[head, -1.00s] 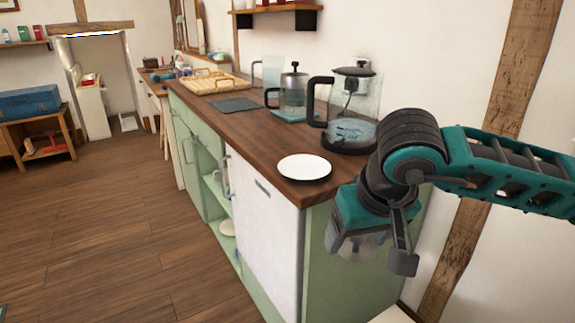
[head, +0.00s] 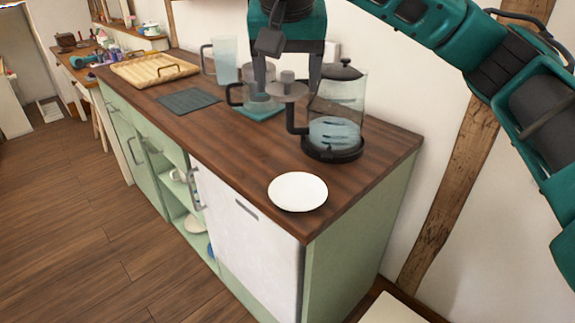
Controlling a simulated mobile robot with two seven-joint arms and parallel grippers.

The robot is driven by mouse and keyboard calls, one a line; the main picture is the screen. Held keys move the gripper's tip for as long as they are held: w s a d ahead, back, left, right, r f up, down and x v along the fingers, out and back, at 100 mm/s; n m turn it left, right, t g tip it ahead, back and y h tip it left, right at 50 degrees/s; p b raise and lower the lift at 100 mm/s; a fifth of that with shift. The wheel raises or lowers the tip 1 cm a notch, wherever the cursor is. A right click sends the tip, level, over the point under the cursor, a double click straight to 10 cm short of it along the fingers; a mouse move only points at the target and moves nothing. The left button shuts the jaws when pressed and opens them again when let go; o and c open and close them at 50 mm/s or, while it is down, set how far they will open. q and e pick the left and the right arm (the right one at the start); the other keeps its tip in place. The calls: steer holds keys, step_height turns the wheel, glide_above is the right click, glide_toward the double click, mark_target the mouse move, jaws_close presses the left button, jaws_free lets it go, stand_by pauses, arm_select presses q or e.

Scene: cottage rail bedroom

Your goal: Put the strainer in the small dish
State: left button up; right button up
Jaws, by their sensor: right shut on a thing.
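My right gripper (head: 288,76) hangs over the counter from the top of the head view. It is shut on a grey round piece with a short knob, which I take to be the strainer (head: 286,91). The strainer is held in front of the glass pots, and its underside is hard to make out. The small dish (head: 298,191), white, round and shallow, lies empty on the counter near its front right corner. The strainer is above and apart from it. My left gripper is out of view.
A kettle (head: 336,130) with a black base stands right of the gripper. A glass pot (head: 262,103) on a teal mat is partly hidden behind the strainer. The wooden counter (head: 232,147) is clear left of the dish.

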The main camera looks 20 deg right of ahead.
step_height(320, 180, down, 16)
steer(key=shift+s+r+b, duration=0.1)
steer(key=shift+r+b, duration=0.05)
steer(key=shift+b, duration=0.95)
steer(key=shift+f, duration=2)
arm_select(q)
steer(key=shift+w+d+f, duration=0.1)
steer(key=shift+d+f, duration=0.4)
steer(key=shift+b, duration=0.3)
arm_select(e)
steer(key=shift+f+b, duration=0.55)
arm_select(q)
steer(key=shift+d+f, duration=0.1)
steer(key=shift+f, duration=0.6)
arm_select(e)
steer(key=o, duration=1)
